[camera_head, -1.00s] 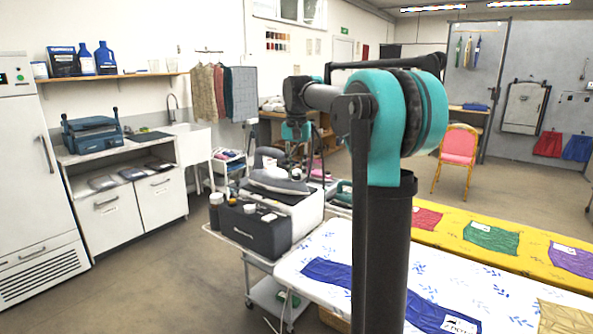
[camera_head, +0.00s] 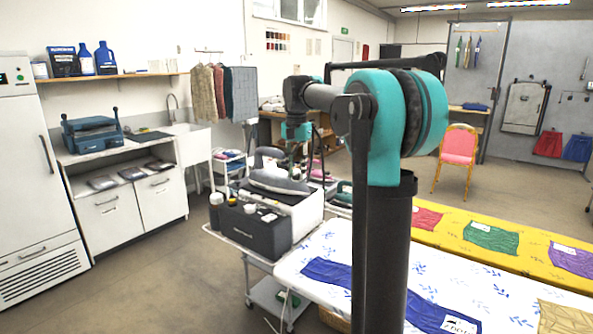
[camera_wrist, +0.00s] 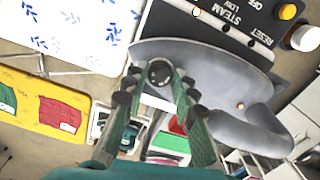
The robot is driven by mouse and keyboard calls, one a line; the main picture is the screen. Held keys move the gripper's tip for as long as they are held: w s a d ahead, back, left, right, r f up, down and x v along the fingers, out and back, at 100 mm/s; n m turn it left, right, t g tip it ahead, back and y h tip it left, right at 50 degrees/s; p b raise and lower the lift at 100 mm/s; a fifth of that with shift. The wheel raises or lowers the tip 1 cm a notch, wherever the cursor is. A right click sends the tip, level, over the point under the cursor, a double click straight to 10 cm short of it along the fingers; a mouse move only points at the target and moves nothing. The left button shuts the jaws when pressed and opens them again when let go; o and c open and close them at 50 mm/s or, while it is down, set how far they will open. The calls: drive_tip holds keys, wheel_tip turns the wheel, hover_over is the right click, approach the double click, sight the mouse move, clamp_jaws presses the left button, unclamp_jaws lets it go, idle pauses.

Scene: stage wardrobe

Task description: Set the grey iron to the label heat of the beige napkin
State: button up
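The grey iron (camera_head: 276,181) rests on a white and dark steam station beside the patterned board, and its grey body (camera_wrist: 205,60) fills the right of the wrist view. A round dark dial (camera_wrist: 160,73) on the iron lies between the fingertips of my gripper (camera_wrist: 158,76). The fingers are apart, one on each side of the dial; I cannot tell whether they touch it. In the head view my gripper (camera_head: 297,150) is small and partly hidden at the iron. A beige napkin (camera_head: 566,318) lies at the board's right edge, cut off by the frame; no label shows on it.
The station's dark front (camera_head: 252,232) carries several knobs; STEAM, RESET, OFF and LOW are readable in the wrist view. A blue napkin (camera_head: 330,272) lies on the white patterned board (camera_head: 400,260). A yellow board (camera_head: 440,238) with several coloured napkins stands behind. Floor at left is clear.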

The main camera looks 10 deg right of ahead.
sight(296, 174)
drive_tip(key=shift+o, duration=0.5)
wheel_tip(296, 174, up, 12)
idle(0.4)
